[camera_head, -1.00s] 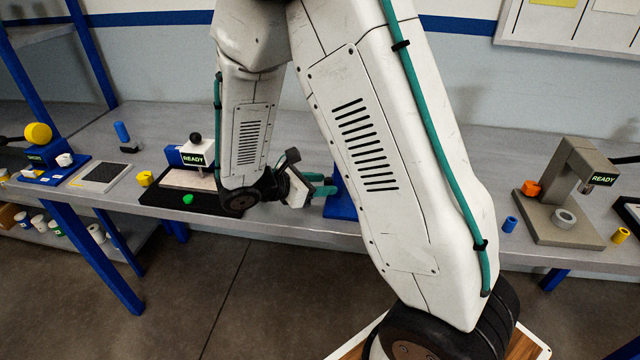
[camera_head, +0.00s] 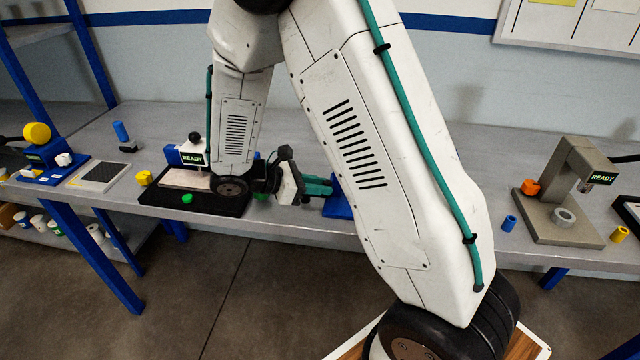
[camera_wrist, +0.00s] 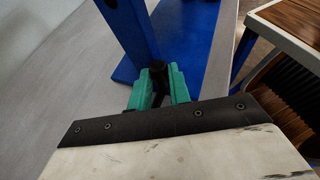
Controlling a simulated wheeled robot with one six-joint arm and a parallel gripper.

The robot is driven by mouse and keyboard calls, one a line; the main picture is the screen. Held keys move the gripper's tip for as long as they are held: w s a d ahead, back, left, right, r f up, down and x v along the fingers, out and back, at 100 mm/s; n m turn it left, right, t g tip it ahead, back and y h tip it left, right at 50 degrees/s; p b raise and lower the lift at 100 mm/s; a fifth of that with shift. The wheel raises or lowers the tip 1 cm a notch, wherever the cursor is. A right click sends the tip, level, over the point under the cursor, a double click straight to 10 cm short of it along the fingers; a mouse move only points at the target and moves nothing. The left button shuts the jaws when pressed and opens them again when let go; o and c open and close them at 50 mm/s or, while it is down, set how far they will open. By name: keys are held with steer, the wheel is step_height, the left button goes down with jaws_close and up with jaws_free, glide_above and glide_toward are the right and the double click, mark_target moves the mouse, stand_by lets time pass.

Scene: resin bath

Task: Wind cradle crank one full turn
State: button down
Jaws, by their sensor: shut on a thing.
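My gripper (camera_head: 322,187) has teal fingers and reaches right toward a blue stand (camera_head: 337,208), which my arm mostly hides in the head view. In the wrist view, my gripper (camera_wrist: 160,82) is shut around a black upright crank handle (camera_wrist: 158,68), with one finger on each side. The blue base plate (camera_wrist: 192,38) and a blue post (camera_wrist: 130,32) stand just beyond the fingertips. The rest of the crank and the cradle itself are hidden or out of frame.
A black tray (camera_head: 160,198) with a READY display (camera_head: 192,159) sits left of my gripper. A grey press-like station (camera_head: 560,229) stands at the right, with a blue cylinder (camera_head: 509,224) beside it. Bare bench (camera_head: 290,135) lies behind my arm.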

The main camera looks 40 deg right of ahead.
steer(key=shift+w+a, duration=0.1)
steer(key=c, duration=1.3)
jaws_free()
steer(key=v, duration=0.7)
steer(key=shift+w+a+r, duration=0.1)
steer(key=shift+a, duration=0.25)
